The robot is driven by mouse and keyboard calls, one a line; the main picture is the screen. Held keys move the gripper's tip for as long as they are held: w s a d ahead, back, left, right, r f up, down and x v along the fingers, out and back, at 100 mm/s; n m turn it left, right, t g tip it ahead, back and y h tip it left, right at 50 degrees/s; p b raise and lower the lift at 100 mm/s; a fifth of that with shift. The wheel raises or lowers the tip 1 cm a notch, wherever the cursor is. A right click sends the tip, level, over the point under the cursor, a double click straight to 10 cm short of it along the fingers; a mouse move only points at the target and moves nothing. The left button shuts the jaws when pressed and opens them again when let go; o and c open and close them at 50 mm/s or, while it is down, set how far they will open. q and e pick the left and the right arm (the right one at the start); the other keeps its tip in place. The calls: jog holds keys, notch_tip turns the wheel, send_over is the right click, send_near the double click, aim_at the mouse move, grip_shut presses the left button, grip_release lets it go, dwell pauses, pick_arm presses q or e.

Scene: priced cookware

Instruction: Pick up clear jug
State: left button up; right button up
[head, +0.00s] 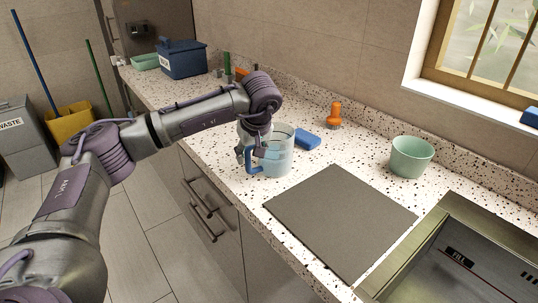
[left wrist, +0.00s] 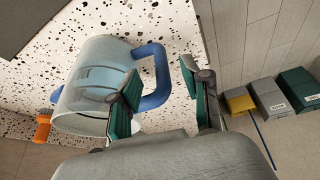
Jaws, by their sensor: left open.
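The clear jug (head: 281,158) stands upright on the speckled counter, with a blue handle (head: 250,161) on its left side. The left wrist view also shows its see-through body (left wrist: 92,78) and the handle (left wrist: 160,72). My left gripper (head: 254,152) is at the jug's handle side. In the left wrist view my left gripper (left wrist: 162,82) is open, with one finger in front of the jug wall and the other beyond the handle's outer side. The handle appears between the fingers; contact is not clear. My right gripper is in neither view.
A grey mat (head: 340,220) lies in front, with a green bowl (head: 411,157) and sink (head: 470,255) to the right. A blue bin (head: 183,60) stands far left.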

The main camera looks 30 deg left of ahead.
aim_at(249, 160)
pick_arm(q)
jog(key=x, duration=0.5)
jog(key=shift+f, duration=0.1)
grip_shut()
